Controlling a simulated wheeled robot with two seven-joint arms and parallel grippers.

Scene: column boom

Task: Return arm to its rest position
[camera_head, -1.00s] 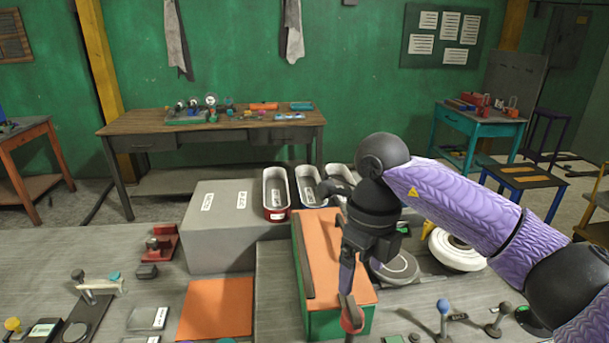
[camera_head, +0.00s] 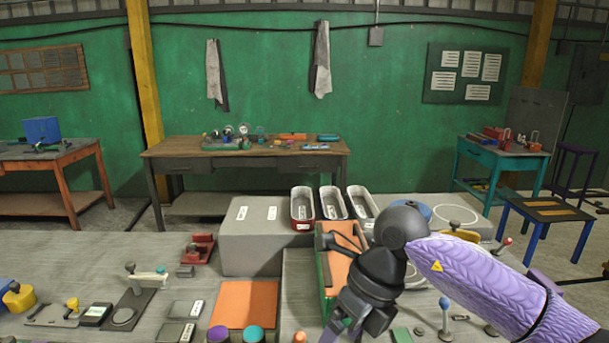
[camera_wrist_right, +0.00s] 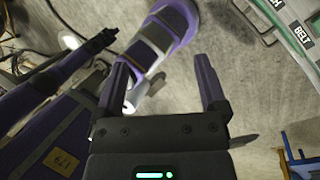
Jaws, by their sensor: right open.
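My right arm comes in from the right in the head view, with its purple sleeve and black joints. Its gripper (camera_head: 340,330) is low at the bottom edge, partly cut off, in front of the orange-topped green block. In the right wrist view the right gripper (camera_wrist_right: 168,90) is open, its two purple fingers apart with nothing between them. Beyond the fingers are bare grey floor and purple parts of my own body. My left gripper shows in neither the head view nor, recognisably, the wrist view.
The workbench holds a grey box (camera_head: 245,249), a red-ended tray (camera_head: 302,221), an orange mat (camera_head: 246,304), a red fixture (camera_head: 199,249) and several levers. In the wrist view a labelled panel edge (camera_wrist_right: 290,35) is at upper right, and a blue frame (camera_wrist_right: 294,160) at lower right.

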